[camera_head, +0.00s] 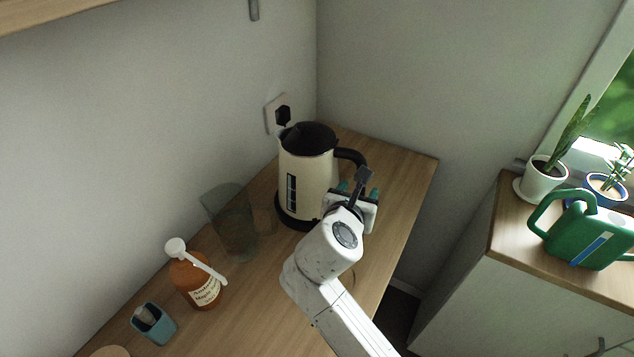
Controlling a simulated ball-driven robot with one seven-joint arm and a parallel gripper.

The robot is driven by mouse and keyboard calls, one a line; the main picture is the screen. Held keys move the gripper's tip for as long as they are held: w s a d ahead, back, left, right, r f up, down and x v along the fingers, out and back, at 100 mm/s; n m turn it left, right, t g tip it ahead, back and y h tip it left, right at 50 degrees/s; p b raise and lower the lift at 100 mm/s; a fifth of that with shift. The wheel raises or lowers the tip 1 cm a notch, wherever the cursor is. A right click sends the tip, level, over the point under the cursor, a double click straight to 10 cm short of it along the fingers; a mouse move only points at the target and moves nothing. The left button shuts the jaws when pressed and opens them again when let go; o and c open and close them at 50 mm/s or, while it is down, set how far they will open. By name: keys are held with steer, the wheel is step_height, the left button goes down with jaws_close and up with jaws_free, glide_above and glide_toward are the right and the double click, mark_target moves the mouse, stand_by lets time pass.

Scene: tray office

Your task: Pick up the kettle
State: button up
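The cream kettle (306,178) with a black lid, black handle and black base stands upright at the back of the wooden counter, in the corner. A dark level window runs down its left side. My gripper (354,186) is at the kettle's right side, by the black handle (351,156). Its teal-tipped fingers show apart near the handle's lower part. My arm and wrist partly hide the handle and the lower right of the kettle, so I cannot tell whether the fingers touch the handle.
A clear jug (231,222) stands left of the kettle. An amber bottle (194,277) and a blue cup (153,323) stand nearer. A wall socket (281,112) is behind. At right, a cabinet holds a green watering can (583,236) and potted plants (541,178).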

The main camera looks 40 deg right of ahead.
steer(key=shift+x, duration=2.8)
steer(key=shift+w+a+f, duration=0.15)
steer(key=shift+a, duration=0.05)
steer(key=shift+c, duration=0.5)
jaws_close()
